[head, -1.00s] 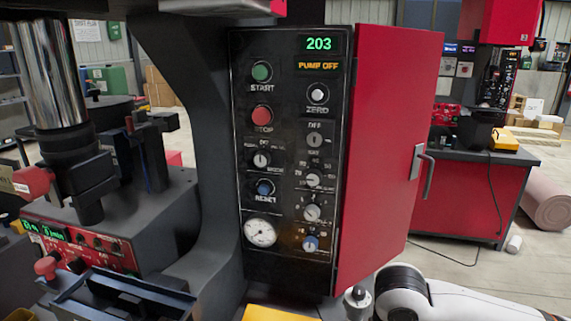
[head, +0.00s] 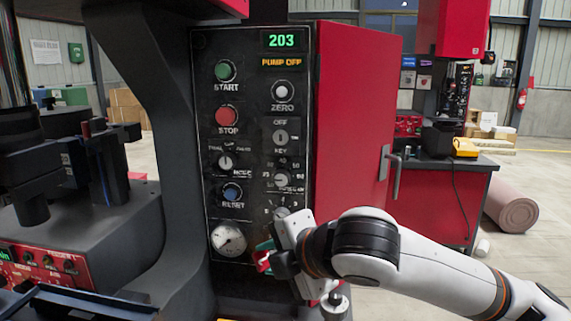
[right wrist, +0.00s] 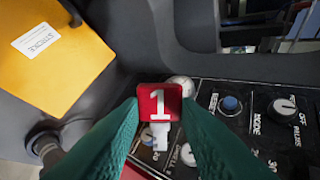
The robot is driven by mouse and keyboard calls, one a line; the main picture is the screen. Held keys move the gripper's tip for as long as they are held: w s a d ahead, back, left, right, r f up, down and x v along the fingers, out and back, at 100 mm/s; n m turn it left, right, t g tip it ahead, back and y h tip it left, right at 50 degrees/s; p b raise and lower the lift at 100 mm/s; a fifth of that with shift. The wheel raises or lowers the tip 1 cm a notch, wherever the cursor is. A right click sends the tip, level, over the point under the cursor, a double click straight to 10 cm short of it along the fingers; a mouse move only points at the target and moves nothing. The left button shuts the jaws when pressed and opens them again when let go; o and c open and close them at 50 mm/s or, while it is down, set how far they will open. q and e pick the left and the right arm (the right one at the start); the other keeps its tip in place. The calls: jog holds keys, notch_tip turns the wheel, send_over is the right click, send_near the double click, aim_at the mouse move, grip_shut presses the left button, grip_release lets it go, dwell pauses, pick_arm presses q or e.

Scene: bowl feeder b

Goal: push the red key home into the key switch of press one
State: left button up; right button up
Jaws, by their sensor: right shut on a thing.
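The black control panel (head: 205,170) of the press carries a key switch (head: 281,137) labelled KEY, a round slot between the ZERO button and a lower dial. No key shows in it. My right gripper (head: 268,257) is in front of the panel's lower part, below and a little left of the key switch, covering the lowest right dial. In the right wrist view its green fingers (right wrist: 161,108) are shut on the red key (right wrist: 159,101), whose head is marked 1 and whose pale shaft points away toward the panel. My left gripper is not in view.
A gauge (head: 228,239) sits at the panel's lower left, close to my gripper. The red cabinet door (head: 350,120) with its handle stands on the right. A yellow labelled object (right wrist: 62,55) shows in the right wrist view. Air in front of the upper panel is clear.

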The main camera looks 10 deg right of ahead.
aim_at(293, 142)
jog(key=r+n+y, duration=0.2)
jog(key=w+r+n+g+y+b, duration=0.1)
jog(key=r+y, duration=0.1)
jog(key=w+r+n+y, duration=0.1)
jog(key=r+n+y, duration=0.1)
jog(key=r+y, duration=0.1)
jog(key=shift+n+b, duration=0.3)
jog(key=shift+b, duration=0.1)
notch_tip(293, 142, up, 9)
jog(key=d+n+g+y+b, duration=0.1)
jog(key=d+n+g+y, duration=0.1)
jog(key=y, duration=0.2)
jog(key=shift+d+y+b, duration=0.25)
jog(key=shift+y+b, duration=0.05)
jog(key=shift+b, duration=0.05)
jog(key=shift+w, duration=0.1)
jog(key=shift+w+d+p, duration=0.25)
jog(key=shift+w+d, duration=0.15)
jog(key=shift+w, duration=0.5)
jog(key=shift+w+d+p, duration=0.25)
jog(key=shift+w+d, duration=0.1)
jog(key=shift+w, duration=0.5)
jog(key=shift+w+d+p, duration=0.25)
jog(key=shift+w+d, duration=0.15)
jog(key=shift+w, duration=0.5)
jog(key=shift+w+d, duration=0.25)
jog(key=shift+w, duration=0.35)
jog(key=shift+w+d, duration=0.25)
jog(key=shift+w, duration=0.3)
dwell(1.8)
